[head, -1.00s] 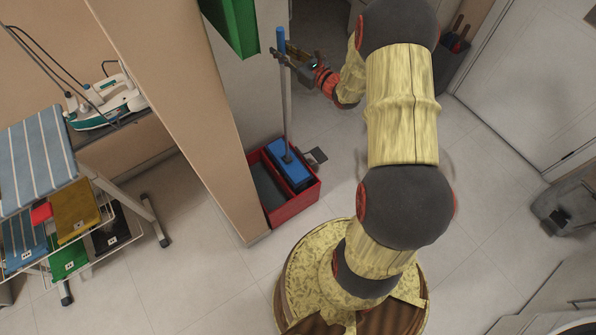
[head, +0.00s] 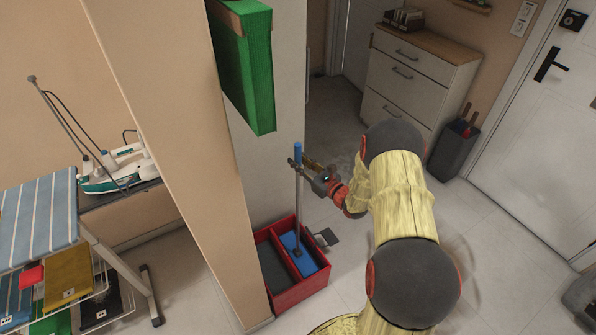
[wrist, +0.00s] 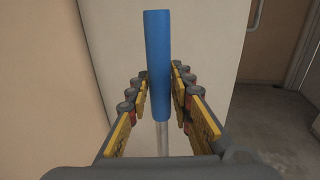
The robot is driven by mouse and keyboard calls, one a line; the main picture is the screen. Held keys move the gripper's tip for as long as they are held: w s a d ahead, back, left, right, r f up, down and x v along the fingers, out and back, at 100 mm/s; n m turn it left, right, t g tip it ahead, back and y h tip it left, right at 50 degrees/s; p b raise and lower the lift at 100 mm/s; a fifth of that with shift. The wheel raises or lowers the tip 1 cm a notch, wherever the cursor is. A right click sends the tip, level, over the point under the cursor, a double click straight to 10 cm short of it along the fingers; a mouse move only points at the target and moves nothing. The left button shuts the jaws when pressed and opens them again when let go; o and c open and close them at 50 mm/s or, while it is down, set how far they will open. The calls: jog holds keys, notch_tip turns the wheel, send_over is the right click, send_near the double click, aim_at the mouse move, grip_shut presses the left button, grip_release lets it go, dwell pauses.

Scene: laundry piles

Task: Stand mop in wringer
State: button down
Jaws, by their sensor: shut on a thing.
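The mop stands near upright, with a blue grip (head: 298,152) at its top and a thin grey pole (head: 299,212). My gripper (head: 303,164) is shut on the mop just around its grip. In the wrist view the blue grip (wrist: 157,60) rises between the fingers of my gripper (wrist: 159,82). A red two-part bucket (head: 302,293) stands on the floor below. The pole's foot ends at a small dark joint over the blue part (head: 311,263) in the bucket's right compartment. The left compartment is dark. I cannot tell whether the blue part is wringer or mop head.
A beige wall end (head: 165,130) stands left of the bucket, with a green box-like thing (head: 245,75) hanging above. A grey pedal-like plate (head: 327,237) is at the bucket's right. A drawer cabinet (head: 415,80) and dark bin (head: 453,148) stand behind. Floor shows around.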

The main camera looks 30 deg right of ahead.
jog(key=shift+f+b, duration=0.6)
jog(key=shift+f, duration=1.3)
jog(key=c, duration=1.6)
grip_release()
jog(key=shift+s, duration=0.2)
jog(key=p+v, duration=0.2)
jog(key=v, duration=0.9)
jog(key=shift+s+d+p, duration=0.15)
jog(key=shift+s+p, duration=0.2)
